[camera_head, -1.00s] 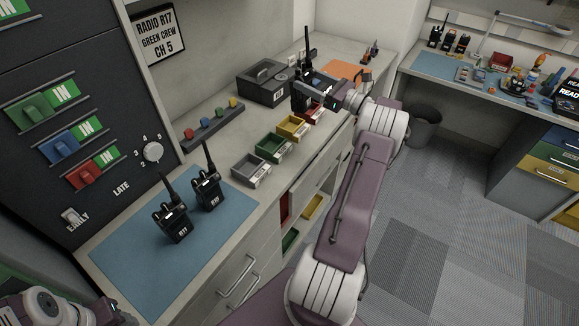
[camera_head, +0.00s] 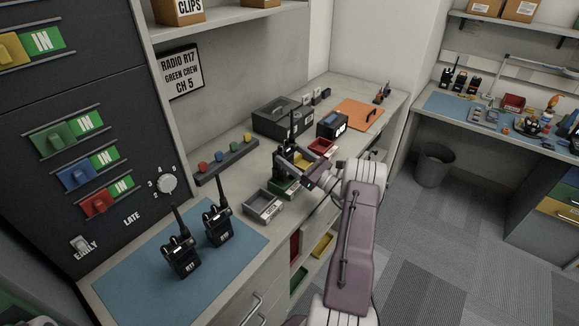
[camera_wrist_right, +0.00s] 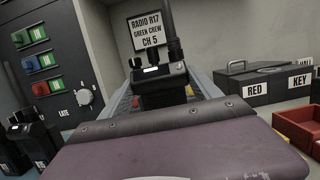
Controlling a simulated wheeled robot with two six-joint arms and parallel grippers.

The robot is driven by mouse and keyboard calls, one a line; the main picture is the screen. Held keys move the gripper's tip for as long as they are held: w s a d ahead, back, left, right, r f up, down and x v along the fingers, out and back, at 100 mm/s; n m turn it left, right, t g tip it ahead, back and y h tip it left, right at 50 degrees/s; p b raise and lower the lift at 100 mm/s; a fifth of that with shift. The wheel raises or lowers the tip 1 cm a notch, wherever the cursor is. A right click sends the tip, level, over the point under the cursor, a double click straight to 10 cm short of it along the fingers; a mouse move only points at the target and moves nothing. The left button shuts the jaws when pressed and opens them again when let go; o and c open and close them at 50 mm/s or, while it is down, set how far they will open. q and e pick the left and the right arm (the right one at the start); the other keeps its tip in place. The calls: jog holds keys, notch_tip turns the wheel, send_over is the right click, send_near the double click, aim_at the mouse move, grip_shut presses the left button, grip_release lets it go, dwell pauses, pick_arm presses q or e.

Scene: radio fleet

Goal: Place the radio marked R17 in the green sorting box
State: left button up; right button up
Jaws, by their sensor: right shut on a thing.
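My right gripper (camera_head: 296,163) is shut on a black handheld radio (camera_head: 289,152), held upright with its antenna up. The radio also shows between the fingers in the right wrist view (camera_wrist_right: 160,88); its label is hidden. The green sorting box (camera_head: 286,187) is an open tray on the counter, right under the held radio and partly covered by it and the gripper. I cannot tell whether the radio touches its floor. Two more black radios stand on the blue mat: a left one (camera_head: 181,257) with a label too small to read surely, and a right one (camera_head: 218,226). My left gripper is out of view.
A grey tray (camera_head: 262,207) stands in front of the green box, with yellow and red (camera_head: 321,146) trays behind. A rail of colored pegs (camera_head: 226,161) and a dark key box (camera_head: 281,118) stand along the wall. A sign (camera_head: 181,73) reads "RADIO R17 GREEN CREW CH 5".

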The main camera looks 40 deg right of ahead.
jog(key=shift+a, duration=0.4)
jog(key=shift+f, duration=0.25)
notch_tip(320, 180, down, 4)
jog(key=b, duration=0.3)
jog(key=o, duration=1.9)
jog(key=shift+c, duration=0.2)
